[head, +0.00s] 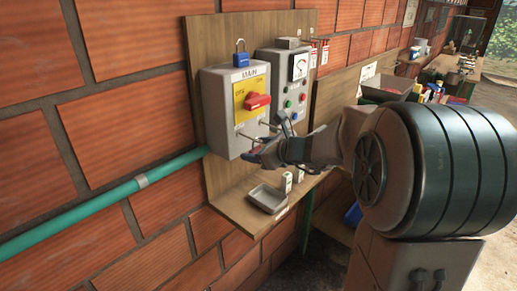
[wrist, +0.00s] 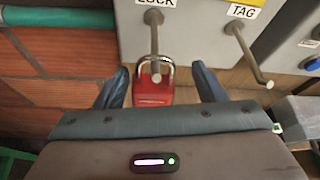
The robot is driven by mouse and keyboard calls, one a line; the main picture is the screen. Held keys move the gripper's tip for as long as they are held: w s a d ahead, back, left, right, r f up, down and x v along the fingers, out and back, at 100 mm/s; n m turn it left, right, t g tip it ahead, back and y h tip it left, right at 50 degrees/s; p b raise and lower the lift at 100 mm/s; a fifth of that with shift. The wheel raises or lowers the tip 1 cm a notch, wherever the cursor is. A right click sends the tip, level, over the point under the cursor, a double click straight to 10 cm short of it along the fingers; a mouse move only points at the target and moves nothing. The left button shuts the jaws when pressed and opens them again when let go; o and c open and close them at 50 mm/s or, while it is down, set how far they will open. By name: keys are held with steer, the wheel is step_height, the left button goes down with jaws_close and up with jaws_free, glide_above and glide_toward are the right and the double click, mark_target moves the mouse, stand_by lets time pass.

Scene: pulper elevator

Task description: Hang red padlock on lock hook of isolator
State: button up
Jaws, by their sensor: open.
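The red padlock (wrist: 153,92) is at the outer end of the lock hook (wrist: 154,35), under the LOCK label in the wrist view. Its metal shackle appears to loop around the hook, with the red body below. My gripper (wrist: 161,72) is open, one finger on each side of the padlock, with visible gaps. In the head view my gripper (head: 262,154) is just in front of the lower part of the grey isolator (head: 223,117), which has a red handle (head: 257,101) on a yellow plate. I cannot make out the padlock there.
The empty tag hook (wrist: 247,52) sticks out right of the lock hook. A blue padlock (head: 240,57) is on top of the isolator. A control box (head: 279,66) with buttons adjoins on the right. A grey tray (head: 267,199) rests on the shelf below. A green pipe (head: 105,205) enters from the left.

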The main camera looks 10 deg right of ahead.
steer(key=b+v, duration=0.2)
steer(key=v, duration=1.1)
steer(key=s+a+f+n+g+h, duration=0.2)
steer(key=s+a+f+n+g, duration=0.5)
steer(key=s+n, duration=0.5)
steer(key=s+d+f+n+h, duration=0.1)
steer(key=s+f+n+h, duration=0.4)
steer(key=n, duration=1)
steer(key=s, duration=0.2)
steer(key=shift+s+d+f+g, duration=0.2)
steer(key=shift+s+f+g, duration=0.1)
steer(key=shift+g, duration=0.1)
